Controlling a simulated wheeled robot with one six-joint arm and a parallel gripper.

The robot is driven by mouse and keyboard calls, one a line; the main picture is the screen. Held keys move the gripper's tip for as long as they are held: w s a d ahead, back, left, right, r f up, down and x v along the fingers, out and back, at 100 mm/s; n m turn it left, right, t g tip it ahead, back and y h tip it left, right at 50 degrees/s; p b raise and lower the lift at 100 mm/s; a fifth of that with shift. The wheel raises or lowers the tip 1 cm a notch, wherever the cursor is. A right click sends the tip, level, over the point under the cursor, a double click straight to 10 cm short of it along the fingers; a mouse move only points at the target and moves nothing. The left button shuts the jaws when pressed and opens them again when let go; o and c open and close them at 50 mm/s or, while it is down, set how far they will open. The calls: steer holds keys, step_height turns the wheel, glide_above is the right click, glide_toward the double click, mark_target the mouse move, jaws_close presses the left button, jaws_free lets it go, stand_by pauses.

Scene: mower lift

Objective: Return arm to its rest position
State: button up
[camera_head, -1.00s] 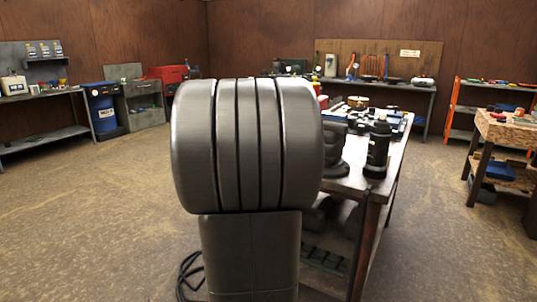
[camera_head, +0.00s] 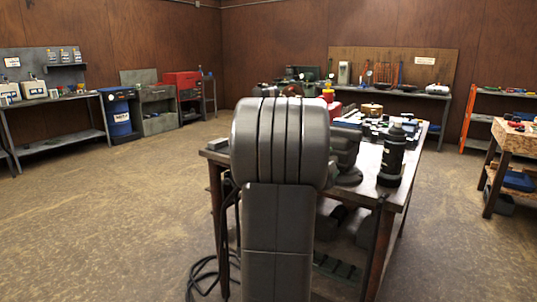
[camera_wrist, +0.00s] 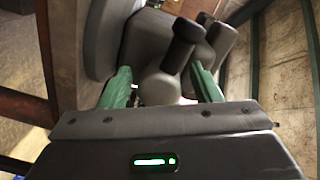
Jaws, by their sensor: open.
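My arm (camera_head: 278,190) stands upright in the middle of the head view, with a rounded dark grey joint on top of a grey link. My gripper (camera_wrist: 162,86) shows in the wrist view with two green fingers spread apart. Nothing is held between them. Grey rounded parts, which look like my own arm, lie just beyond the fingers. The gripper is hidden in the head view.
A wooden workbench (camera_head: 386,203) with tools and a dark cylinder (camera_head: 392,156) stands behind my arm. A blue drum (camera_head: 120,115) and a red cabinet (camera_head: 183,80) line the left wall. An orange-framed shelf (camera_head: 470,112) is at right. The left floor is clear.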

steer(key=f+v, duration=0.1)
steer(key=v, duration=1.2)
steer(key=x, duration=1.3)
steer(key=shift+w+d+r, duration=0.1)
steer(key=shift+d+r, duration=0.05)
steer(key=shift+r, duration=0.25)
steer(key=n+p, duration=0.1)
steer(key=n, duration=0.1)
steer(key=shift+a+r+n+p, duration=0.2)
steer(key=shift+r+n+p, duration=0.05)
steer(key=shift+n+p, duration=0.15)
steer(key=n+p, duration=0.1)
steer(key=n, duration=0.2)
steer(key=shift+f+n, duration=0.15)
steer(key=shift+n, duration=0.15)
